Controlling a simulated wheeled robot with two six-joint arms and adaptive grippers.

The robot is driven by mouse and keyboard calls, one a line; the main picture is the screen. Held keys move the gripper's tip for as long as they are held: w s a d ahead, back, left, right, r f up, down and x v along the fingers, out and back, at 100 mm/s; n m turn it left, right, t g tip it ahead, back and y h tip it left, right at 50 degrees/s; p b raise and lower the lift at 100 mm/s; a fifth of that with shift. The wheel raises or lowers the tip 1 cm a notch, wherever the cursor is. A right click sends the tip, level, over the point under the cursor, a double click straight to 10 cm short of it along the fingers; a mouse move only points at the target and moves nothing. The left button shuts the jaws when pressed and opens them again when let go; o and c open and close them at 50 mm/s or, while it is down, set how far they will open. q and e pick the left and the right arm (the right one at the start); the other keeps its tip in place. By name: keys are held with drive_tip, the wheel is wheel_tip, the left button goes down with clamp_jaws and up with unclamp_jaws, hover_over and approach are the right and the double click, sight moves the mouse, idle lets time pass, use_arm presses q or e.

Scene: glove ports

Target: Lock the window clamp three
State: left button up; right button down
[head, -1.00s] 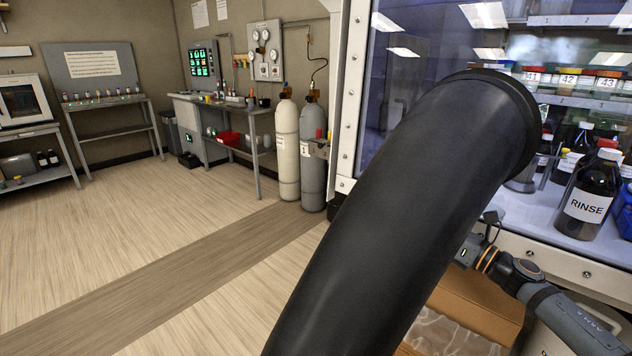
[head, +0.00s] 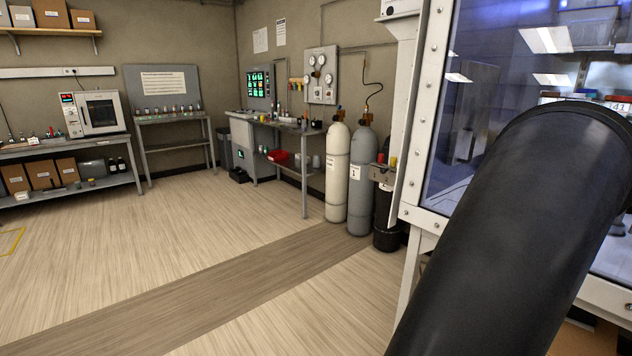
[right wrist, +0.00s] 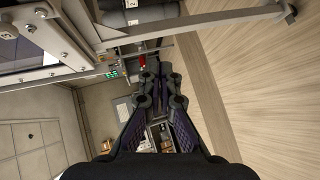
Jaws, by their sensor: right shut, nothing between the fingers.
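The glove box window (head: 490,110) stands at the right in the head view, in a white bolted frame (head: 422,110). Neither gripper shows in the head view, and my left gripper is not in view.
Gas cylinders, one white (head: 337,175) and one grey (head: 362,185), stand left of the glove box. A bench (head: 270,130) and shelving (head: 65,150) line the back walls. The floor (head: 180,260) at the left and middle is clear.

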drive_tip(key=s+a+f+m+g, duration=0.3)
drive_tip(key=s+m, duration=0.2)
drive_tip(key=s, duration=0.3)
drive_tip(key=s+a+f+m+g+y, duration=0.1)
drive_tip(key=s+a+f+m+g, duration=0.25)
drive_tip(key=s, duration=0.35)
drive_tip(key=s+a+f+m+g, duration=0.35)
drive_tip(key=s+m, duration=0.25)
drive_tip(key=s, duration=0.2)
drive_tip(key=d+f+g, duration=0.2)
drive_tip(key=d+f, duration=0.1)
drive_tip(key=f, duration=2)
drive_tip(key=s+d+f+g, duration=0.1)
drive_tip(key=s+d+f, duration=0.1)
drive_tip(key=s+f, duration=1.85)
use_arm(q)
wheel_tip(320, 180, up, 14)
drive_tip(key=p, duration=1.3)
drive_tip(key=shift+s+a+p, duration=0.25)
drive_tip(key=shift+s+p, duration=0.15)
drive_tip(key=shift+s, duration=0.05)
use_arm(e)
wheel_tip(320, 180, up, 14)
drive_tip(key=shift+s+a+r, duration=0.15)
drive_tip(key=shift+s+r, duration=0.05)
